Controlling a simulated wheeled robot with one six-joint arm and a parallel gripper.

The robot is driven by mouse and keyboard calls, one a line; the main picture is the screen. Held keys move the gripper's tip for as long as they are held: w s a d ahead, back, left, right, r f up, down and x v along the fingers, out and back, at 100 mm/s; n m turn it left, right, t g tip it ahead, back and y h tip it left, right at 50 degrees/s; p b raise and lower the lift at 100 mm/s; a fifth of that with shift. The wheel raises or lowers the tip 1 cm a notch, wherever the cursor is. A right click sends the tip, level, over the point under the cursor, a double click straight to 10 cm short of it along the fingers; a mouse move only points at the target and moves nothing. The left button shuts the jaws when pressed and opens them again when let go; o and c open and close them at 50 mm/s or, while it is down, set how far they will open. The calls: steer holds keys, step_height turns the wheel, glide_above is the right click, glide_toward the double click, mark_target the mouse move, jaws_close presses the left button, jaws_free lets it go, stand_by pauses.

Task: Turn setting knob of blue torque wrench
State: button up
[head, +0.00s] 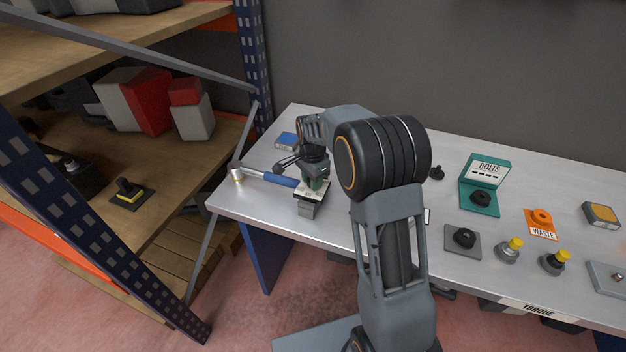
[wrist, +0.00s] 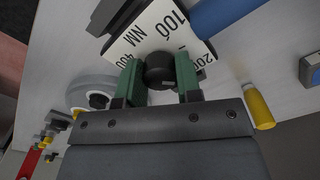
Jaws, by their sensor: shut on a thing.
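The blue torque wrench lies on the workbench's left part, its blue handle (head: 278,179) pointing left in the head view; the handle also shows in the wrist view (wrist: 222,16). Beside the handle is a white dial plate (wrist: 143,38) marked "100 NM", with a further partly hidden mark near "200". The black round setting knob (wrist: 160,66) sits at the plate's edge. My gripper (wrist: 158,78) has its two green fingers closed on the knob, one on each side. In the head view, my gripper (head: 315,183) is over the plate and hides the knob.
The grey workbench (head: 340,225) carries a blue block (head: 285,140) behind the wrench. To the right stand a teal "BOLTS" holder (head: 487,170), an orange "WASTE" piece (head: 541,225) and yellow-topped parts (head: 511,248). A shelf rack (head: 250,50) stands close on the left.

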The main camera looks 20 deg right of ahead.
steer(key=o, duration=0.9)
steer(key=shift+o, duration=0.2)
steer(key=shift+r, duration=0.1)
step_height(320, 180, up, 14)
steer(key=shift+f, duration=0.2)
